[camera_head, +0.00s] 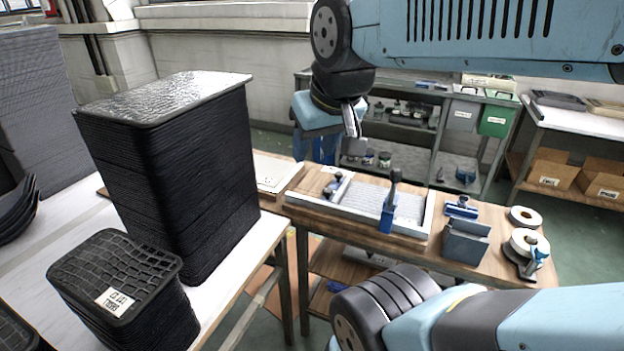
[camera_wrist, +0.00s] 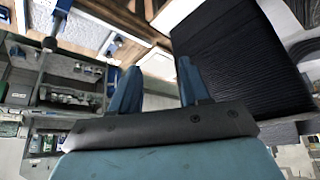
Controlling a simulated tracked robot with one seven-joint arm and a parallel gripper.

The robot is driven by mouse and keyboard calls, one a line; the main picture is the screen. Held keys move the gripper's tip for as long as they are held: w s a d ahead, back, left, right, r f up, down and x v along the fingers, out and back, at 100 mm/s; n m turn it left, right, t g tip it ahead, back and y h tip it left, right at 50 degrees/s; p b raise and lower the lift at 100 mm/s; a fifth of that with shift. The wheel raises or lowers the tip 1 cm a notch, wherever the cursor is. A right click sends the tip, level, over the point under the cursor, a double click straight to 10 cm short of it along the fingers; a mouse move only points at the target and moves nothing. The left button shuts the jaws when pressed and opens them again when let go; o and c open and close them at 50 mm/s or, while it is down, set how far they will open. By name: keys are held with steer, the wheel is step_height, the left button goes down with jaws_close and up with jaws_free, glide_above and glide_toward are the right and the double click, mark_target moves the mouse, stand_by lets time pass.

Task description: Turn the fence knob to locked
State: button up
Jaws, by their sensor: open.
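The bench fixture (camera_head: 345,215) is a pale ribbed plate in a light metal frame on the wooden bench. I cannot tell for sure which is the fence knob, nor read any locked mark. My gripper (camera_head: 314,148) hangs behind and left of the fixture, above it and apart from it. In the wrist view its two blue fingers (camera_wrist: 158,85) are spread with nothing between them.
A tall stack of black trays (camera_head: 170,165) stands left of the fixture on the near table. A shorter stack (camera_head: 125,275) is in front of it. A grey bin (camera_head: 465,243) and tape rolls (camera_head: 525,240) sit on the bench's right. Shelves (camera_head: 400,120) stand behind.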

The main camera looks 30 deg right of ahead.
steer(key=shift+w+a, duration=0.1)
steer(key=shift+a, duration=0.15)
steer(key=n+g+h, duration=0.4)
steer(key=n+g, duration=0.2)
steer(key=n, duration=1.1)
glide_above(327, 190)
steer(key=a, duration=0.6)
step_height(327, 190, down, 18)
steer(key=shift+h, duration=0.3)
steer(key=x, duration=1.3)
steer(key=shift+w+d+f, duration=0.2)
steer(key=shift+w+f, duration=0.05)
steer(key=shift+f, duration=0.05)
steer(key=c, duration=0.7)
steer(key=shift+a, duration=0.2)
steer(key=shift+c, duration=0.3)
steer(key=shift+d, duration=0.1)
